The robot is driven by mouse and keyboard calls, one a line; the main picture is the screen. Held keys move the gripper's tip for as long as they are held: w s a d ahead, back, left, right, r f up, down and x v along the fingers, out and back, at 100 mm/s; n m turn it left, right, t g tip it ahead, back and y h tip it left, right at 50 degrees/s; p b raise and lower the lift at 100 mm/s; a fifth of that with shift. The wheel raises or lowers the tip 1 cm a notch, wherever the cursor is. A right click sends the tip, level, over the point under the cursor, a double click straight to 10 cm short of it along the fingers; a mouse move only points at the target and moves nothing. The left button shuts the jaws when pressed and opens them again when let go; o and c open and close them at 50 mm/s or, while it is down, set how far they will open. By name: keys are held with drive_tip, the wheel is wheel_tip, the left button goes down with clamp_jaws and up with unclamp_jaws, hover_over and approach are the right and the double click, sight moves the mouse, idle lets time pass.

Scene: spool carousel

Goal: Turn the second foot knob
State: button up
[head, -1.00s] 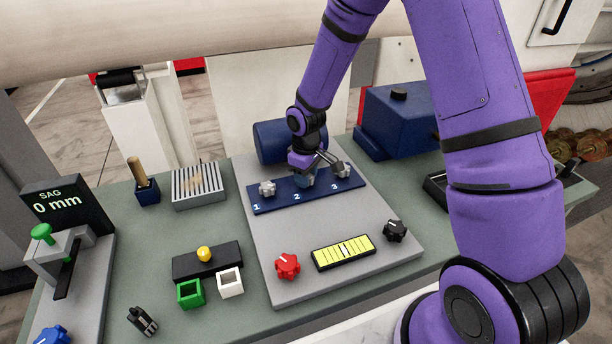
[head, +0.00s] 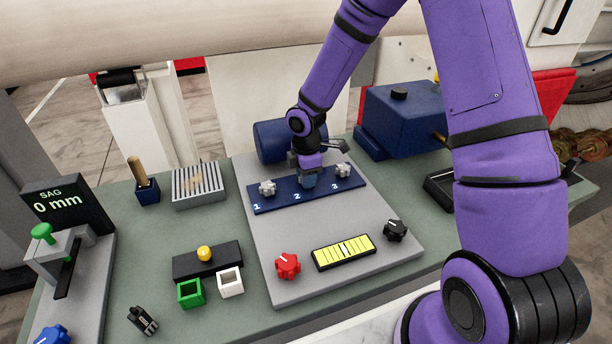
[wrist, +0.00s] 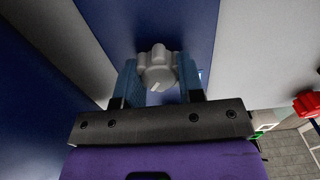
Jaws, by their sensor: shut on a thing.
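The second foot knob (wrist: 158,70) is grey and lobed with a white pointer mark; in the wrist view it sits between my two blue finger pads. My gripper (wrist: 158,85) is shut on it; in the head view my gripper (head: 308,180) is over the middle of the blue numbered strip (head: 275,203) and hides this knob. The strip also shows in the wrist view (wrist: 185,25). Grey knob 1 (head: 267,188) and grey knob 3 (head: 343,170) stand clear on either side.
A grey plate (head: 270,240) carries the strip, a red knob (head: 287,266), a yellow level gauge (head: 343,252) and a black knob (head: 395,230). A blue cylinder (head: 270,140) lies behind the strip. A blue box (head: 395,120) stands at back right. A display (head: 60,205) reads SAG 0 mm.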

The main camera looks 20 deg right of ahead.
drive_tip(key=shift+n, duration=0.7)
drive_tip(key=o, duration=0.9)
drive_tip(key=shift+r, duration=0.1)
wheel_tip(320, 180, up, 11)
drive_tip(key=shift+f, duration=0.2)
